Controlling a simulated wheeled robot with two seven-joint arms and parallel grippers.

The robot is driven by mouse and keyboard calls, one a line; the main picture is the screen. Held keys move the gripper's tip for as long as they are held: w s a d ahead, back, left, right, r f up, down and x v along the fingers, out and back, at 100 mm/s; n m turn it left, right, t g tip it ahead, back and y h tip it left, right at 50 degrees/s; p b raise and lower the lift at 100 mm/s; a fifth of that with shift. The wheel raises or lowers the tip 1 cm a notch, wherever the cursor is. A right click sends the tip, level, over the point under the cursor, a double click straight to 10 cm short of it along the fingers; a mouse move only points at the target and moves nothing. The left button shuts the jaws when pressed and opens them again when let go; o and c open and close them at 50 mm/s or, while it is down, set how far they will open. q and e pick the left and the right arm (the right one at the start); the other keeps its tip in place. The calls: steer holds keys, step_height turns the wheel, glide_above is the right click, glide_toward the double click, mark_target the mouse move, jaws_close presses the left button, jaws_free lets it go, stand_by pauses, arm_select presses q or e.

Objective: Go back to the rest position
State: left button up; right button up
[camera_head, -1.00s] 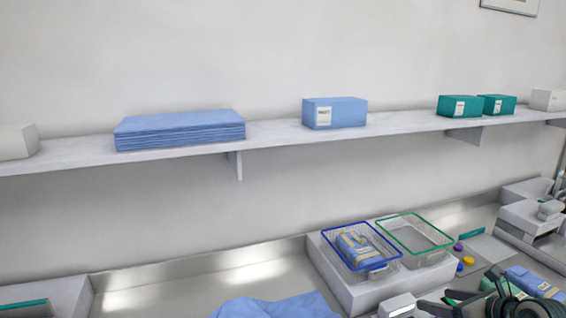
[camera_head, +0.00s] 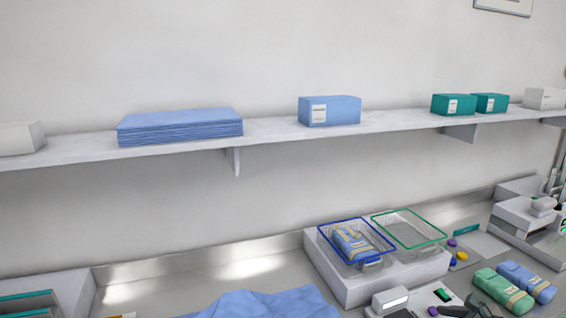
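A dark shape (camera_head: 476,307) shows at the bottom edge, right of centre. It may be the tip of my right gripper, but too little shows to tell its state. My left gripper is out of view. A blue-rimmed wire basket (camera_head: 335,230) holds a blue pack with a tan band (camera_head: 350,242). A green-rimmed wire basket (camera_head: 408,228) beside it looks empty. Both stand on a white raised block (camera_head: 345,287). A green pouch (camera_head: 500,290) and a blue pouch (camera_head: 527,280) lie side by side at the lower right.
A wall shelf (camera_head: 270,131) holds folded blue cloths (camera_head: 180,127), a blue box (camera_head: 330,111), teal boxes (camera_head: 454,104) and white boxes. A crumpled blue cloth (camera_head: 265,304) lies at the bottom middle. A small white device (camera_head: 390,301) stands in front of the block. White equipment (camera_head: 525,218) stands at the right.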

steer(key=s+a+f+n+g+h, duration=0.1)
steer(key=s+a+f+n+g, duration=0.1)
steer(key=s+a+f+n, duration=0.4)
steer(key=s+a+f+n+g+h, duration=0.1)
steer(key=s+a+f+n+g, duration=0.1)
steer(key=s+f+n, duration=0.8)
steer(key=s+a+f+n+g, duration=0.1)
steer(key=s+a+f+n, duration=0.15)
steer(key=s+n, duration=0.6)
steer(key=s+a+f+n+g, duration=0.1)
steer(key=s+a+n, duration=0.4)
steer(key=s, duration=0.6)
step_height(320, 180, down, 32)
steer(key=d+n+g+b, duration=0.1)
steer(key=n+b, duration=0.1)
steer(key=b, duration=0.4)
steer(key=s+d+f+b, duration=0.1)
steer(key=s+f+b, duration=0.1)
steer(key=s+f, duration=0.7)
steer(key=s+d+f+g+h+b, duration=0.1)
steer(key=s+d+f+b, duration=0.1)
steer(key=s+f, duration=0.7)
step_height(320, 180, down, 7)
steer(key=shift+s+d+r+g+b, duration=0.1)
steer(key=shift+s+d+g+b, duration=0.25)
steer(key=shift+b, duration=0.45)
